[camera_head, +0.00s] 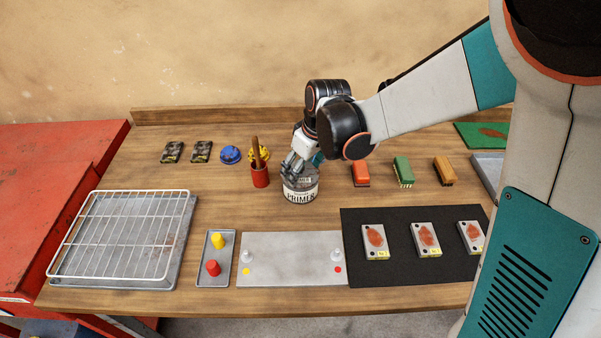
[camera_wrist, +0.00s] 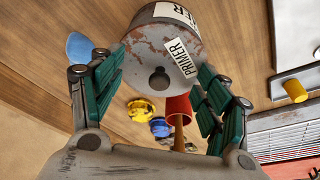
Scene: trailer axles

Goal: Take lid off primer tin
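The primer tin (camera_head: 300,190) stands upright on the bench with a "PRIMER" label on its front. In the wrist view its rust-flecked lid (camera_wrist: 150,52) is on the tin, with a dark round knob (camera_wrist: 159,80) at the centre and a "PRIMER" tag. My gripper (camera_head: 299,165) is at the top of the tin, coming down at a slant. I cannot tell whether the fingertips touch the rim.
A red cup (camera_head: 260,177) with a wooden-handled tool stands close left of the tin. Yellow (camera_head: 259,153) and blue (camera_head: 230,155) knobbed items lie behind. Red (camera_head: 360,174), green and orange brushes are to the right. A grey plate (camera_head: 290,267) lies in front, with bare wood between.

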